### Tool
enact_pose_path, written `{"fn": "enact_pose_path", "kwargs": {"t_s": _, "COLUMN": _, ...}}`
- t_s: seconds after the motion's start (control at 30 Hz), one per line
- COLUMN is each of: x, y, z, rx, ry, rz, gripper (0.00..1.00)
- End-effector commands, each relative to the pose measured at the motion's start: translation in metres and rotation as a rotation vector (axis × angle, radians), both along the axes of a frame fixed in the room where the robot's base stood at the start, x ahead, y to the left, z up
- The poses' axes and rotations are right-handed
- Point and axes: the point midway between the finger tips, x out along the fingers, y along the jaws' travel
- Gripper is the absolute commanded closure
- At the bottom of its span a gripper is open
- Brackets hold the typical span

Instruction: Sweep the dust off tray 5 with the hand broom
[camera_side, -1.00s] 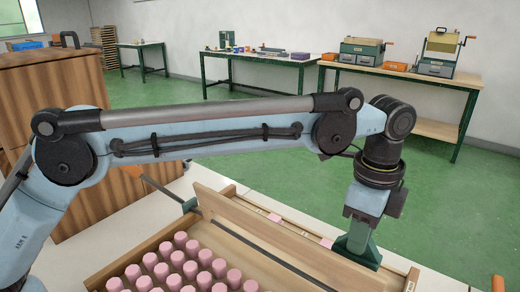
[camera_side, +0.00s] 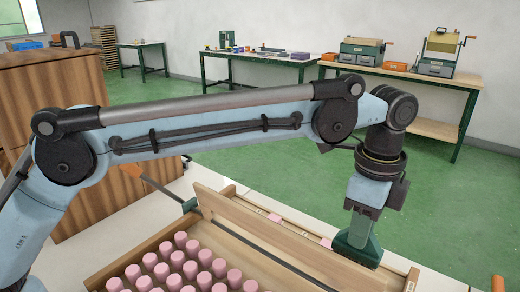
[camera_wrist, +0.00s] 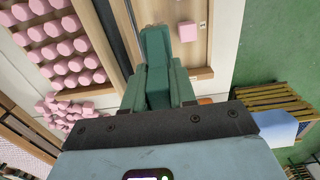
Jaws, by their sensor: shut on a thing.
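My gripper (camera_side: 357,250) is low at the right end of an upright wooden board (camera_side: 270,236). Its green fingers (camera_wrist: 156,70) are shut, seemingly on the board's top edge, but they hide the contact. A shallow wooden tray (camera_side: 112,272) in front of the board holds rows of pink cylinders (camera_side: 190,268). Pink pieces also lie in the narrow section behind the board (camera_side: 325,243); one pink block (camera_wrist: 187,31) shows there in the wrist view. Tray numbers and dust cannot be made out.
A wooden cabinet (camera_side: 60,120) stands at the left. Benches with tools (camera_side: 270,58) stand at the back wall. The green floor between is clear.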

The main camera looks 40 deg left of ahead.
Motion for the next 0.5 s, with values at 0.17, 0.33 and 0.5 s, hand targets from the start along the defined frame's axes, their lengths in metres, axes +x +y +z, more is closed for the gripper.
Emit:
{"fn": "enact_pose_path", "kwargs": {"t_s": 0.17, "x": 0.000, "y": 0.000, "z": -0.011, "rx": 0.000, "ry": 0.000, "rz": 0.000, "gripper": 1.00}}
{"fn": "enact_pose_path", "kwargs": {"t_s": 0.33, "x": 0.000, "y": 0.000, "z": -0.027, "rx": 0.000, "ry": 0.000, "rz": 0.000, "gripper": 1.00}}
{"fn": "enact_pose_path", "kwargs": {"t_s": 0.5, "x": 0.000, "y": 0.000, "z": -0.042, "rx": 0.000, "ry": 0.000, "rz": 0.000, "gripper": 1.00}}
